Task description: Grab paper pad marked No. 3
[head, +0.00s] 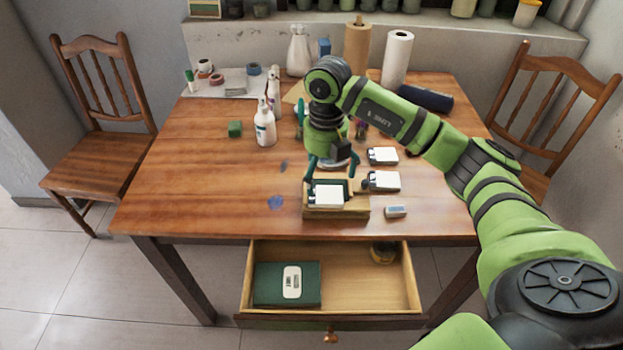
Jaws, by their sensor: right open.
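Three white paper pads with dark edges show in the head view. One pad (327,196) lies in a small wooden tray (336,213) near the table's front edge. A second pad (384,181) lies just right of the tray, and a third pad (383,155) lies behind that one. I cannot read any number on them. My right gripper (331,176) points down over the tray, its fingers spread and apparently empty. Its fingertips are close to the pad in the tray; I cannot tell whether they touch it. My left gripper is not in view.
An open drawer (345,276) below the tray holds a green case (271,284) and a tape roll (383,252). An eraser (396,211) lies right of the tray.

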